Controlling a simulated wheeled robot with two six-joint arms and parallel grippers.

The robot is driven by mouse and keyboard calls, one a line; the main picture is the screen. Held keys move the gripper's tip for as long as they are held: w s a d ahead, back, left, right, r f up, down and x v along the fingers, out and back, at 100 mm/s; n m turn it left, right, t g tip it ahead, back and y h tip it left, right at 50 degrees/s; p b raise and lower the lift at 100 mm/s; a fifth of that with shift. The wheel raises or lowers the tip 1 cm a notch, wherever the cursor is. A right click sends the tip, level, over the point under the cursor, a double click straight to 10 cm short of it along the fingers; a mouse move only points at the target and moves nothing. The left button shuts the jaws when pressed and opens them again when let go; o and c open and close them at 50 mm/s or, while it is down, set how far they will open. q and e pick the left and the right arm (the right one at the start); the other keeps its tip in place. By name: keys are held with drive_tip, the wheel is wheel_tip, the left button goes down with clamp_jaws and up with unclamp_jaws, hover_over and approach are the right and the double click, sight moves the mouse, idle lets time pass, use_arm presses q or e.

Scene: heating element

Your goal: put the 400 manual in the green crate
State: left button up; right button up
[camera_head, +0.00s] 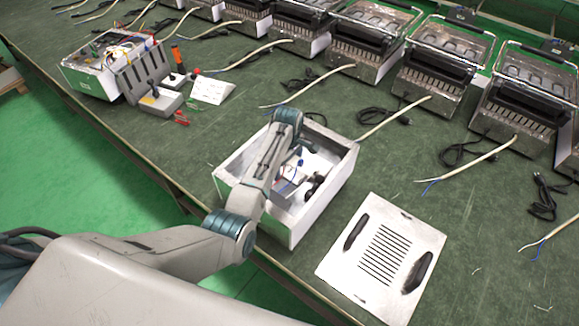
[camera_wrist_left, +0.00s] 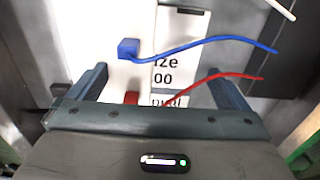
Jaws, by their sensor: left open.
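My left gripper (camera_wrist_left: 157,76) is open in the left wrist view, its two dark fingers apart. No green crate can be clearly made out; a green-sided box (camera_head: 90,80) with wires on top stands at the far left. My right gripper is not in view.
A blue connector (camera_wrist_left: 128,48) with a blue wire and a red wire (camera_wrist_left: 215,88) cross the view near the fingers. A slotted metal panel (camera_head: 383,256) lies right of the white box. Several heater units with cables line the back. A white card (camera_head: 211,90) stands near the green-sided box.

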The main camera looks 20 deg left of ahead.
use_arm(q)
drive_tip(key=shift+w+f, duration=0.1)
drive_tip(key=shift+f, duration=0.1)
drive_tip(key=c, duration=1.2)
drive_tip(key=shift+r, duration=0.1)
